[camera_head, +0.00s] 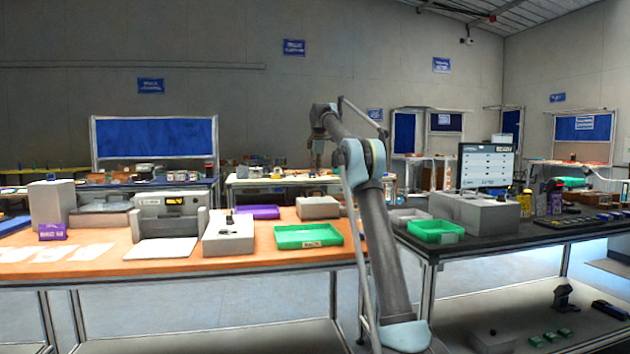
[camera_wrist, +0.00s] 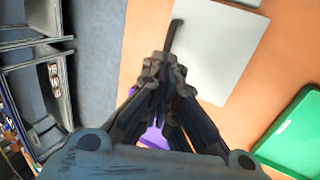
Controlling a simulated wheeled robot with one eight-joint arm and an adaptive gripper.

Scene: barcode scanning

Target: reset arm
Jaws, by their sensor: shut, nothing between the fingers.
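My arm (camera_head: 385,245) rises in the middle of the head view, bent at the elbow, with its far end reaching back over the table. My gripper shows small in the head view (camera_head: 317,153), hanging above the back of the orange table, and its details are too small to tell there. In the wrist view my gripper (camera_wrist: 165,65) is shut and empty, pointing down over the table. A dark thin item (camera_wrist: 174,33) on a pale grey box (camera_wrist: 222,45) shows just beyond the fingertips.
The orange table (camera_head: 150,268) holds a printer-like machine (camera_head: 165,215), a white box (camera_head: 228,240), a green tray (camera_head: 308,236) and a purple tray (camera_head: 257,212). A dark table (camera_head: 480,243) on the right holds another green tray (camera_head: 435,229) and a monitor (camera_head: 486,165).

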